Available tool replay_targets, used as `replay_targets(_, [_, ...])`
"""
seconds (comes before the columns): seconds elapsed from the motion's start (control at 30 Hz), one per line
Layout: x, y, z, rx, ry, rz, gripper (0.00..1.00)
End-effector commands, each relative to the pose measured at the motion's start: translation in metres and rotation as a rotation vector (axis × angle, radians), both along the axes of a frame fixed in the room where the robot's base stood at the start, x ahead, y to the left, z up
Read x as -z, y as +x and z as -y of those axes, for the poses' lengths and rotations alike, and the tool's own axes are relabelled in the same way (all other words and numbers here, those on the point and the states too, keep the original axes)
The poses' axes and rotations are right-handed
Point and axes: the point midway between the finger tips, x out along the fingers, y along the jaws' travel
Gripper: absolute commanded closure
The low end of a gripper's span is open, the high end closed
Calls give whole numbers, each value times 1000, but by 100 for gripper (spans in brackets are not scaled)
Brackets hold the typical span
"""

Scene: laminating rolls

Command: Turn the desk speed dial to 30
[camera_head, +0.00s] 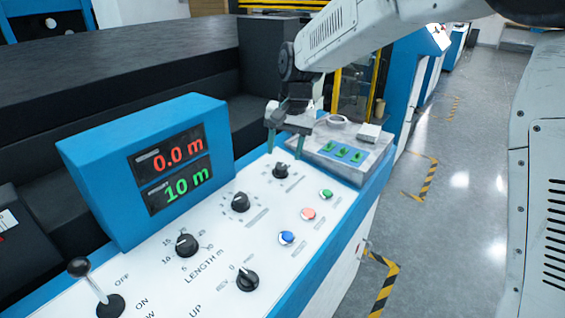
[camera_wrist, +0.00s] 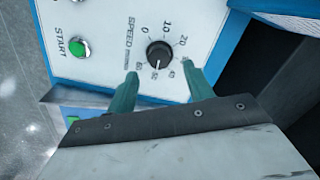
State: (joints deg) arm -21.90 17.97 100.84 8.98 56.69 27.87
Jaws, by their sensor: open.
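The speed dial (camera_wrist: 160,55) is a round black knob on the white desk panel (camera_wrist: 98,15), beside the word SPEED and a ring of printed numbers. Its light pointer mark seems to face the lower numbers, near 50, but the small print is hard to read. It also shows in the head view (camera_head: 282,171), at the far end of the row of knobs. My gripper (camera_head: 286,150) is just above this dial. In the wrist view its two green fingers (camera_wrist: 163,76) are spread apart, with the dial beyond and between their tips, and nothing is held.
Other black knobs (camera_head: 240,202) and a lever (camera_head: 92,287) stand on the panel nearer me. Blue, red and green buttons (camera_head: 309,214) lie to the right of the knobs. A blue display box (camera_head: 92,160) reads 0.0 m and 10 m. A grey tray (camera_head: 318,148) lies behind the dial.

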Motion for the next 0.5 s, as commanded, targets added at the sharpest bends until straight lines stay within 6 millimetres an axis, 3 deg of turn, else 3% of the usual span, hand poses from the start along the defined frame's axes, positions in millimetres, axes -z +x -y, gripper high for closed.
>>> replay_targets(0.2, [34,0,-5,0,0,-3,48])
replay_targets(0.5, [48,1,-7,0,0,-1,48])
